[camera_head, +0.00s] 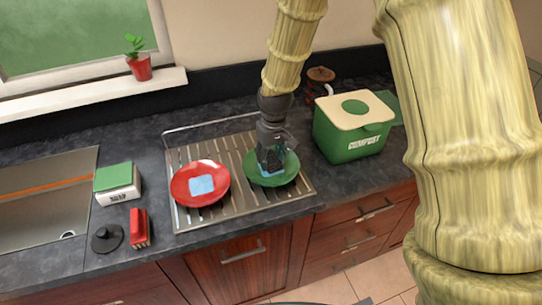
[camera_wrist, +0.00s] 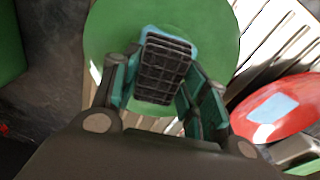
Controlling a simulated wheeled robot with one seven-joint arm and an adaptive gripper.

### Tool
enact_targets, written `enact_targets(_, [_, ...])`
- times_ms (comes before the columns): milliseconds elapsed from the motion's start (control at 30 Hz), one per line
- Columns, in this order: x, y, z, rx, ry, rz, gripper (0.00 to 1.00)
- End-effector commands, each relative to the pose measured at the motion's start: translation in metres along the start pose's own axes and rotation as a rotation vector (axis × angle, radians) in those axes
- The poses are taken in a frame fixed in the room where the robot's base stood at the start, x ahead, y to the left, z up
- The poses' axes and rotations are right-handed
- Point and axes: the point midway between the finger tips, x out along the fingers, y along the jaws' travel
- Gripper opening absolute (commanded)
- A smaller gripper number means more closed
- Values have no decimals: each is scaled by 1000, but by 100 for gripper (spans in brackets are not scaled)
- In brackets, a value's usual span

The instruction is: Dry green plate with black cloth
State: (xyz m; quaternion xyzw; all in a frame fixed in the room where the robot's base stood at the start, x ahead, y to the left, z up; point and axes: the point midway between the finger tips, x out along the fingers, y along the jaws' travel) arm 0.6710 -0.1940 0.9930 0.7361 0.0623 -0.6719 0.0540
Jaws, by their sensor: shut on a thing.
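The green plate (camera_head: 285,173) lies on the metal draining rack, and it also fills the upper middle of the wrist view (camera_wrist: 110,30). A light blue patch lies on its middle and shows around the cloth's edges. My gripper (camera_head: 270,160) points down over the plate. In the wrist view its fingers (camera_wrist: 160,85) stand on either side of a dark gridded piece, which appears to be the black cloth (camera_wrist: 162,65). My gripper is shut on it, over the blue patch. Whether the cloth touches the plate I cannot tell.
A red plate (camera_head: 180,190) with a light blue patch lies left on the rack (camera_head: 240,205). The green compost bin (camera_head: 350,145) stands to the right. A sponge box (camera_head: 117,195), a red brush-like item (camera_head: 139,228), a black stopper (camera_head: 106,239) and the sink (camera_head: 45,210) are left.

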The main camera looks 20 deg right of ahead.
Motion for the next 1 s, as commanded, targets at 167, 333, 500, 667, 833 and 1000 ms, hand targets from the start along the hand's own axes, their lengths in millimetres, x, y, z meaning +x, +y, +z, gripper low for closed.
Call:
enact_targets(167, [0, 0, 0, 0, 0, 0, 18])
enact_targets(333, [0, 0, 0, 0, 0, 0, 18])
enact_targets(500, [1, 0, 0, 0, 0, 0, 18])
enact_targets(667, [3, 0, 0, 0, 0, 0, 18])
enact_targets(833, [5, 0, 0, 0, 0, 0, 18])
enact_targets(1000, [7, 0, 1, 0, 0, 0, 18])
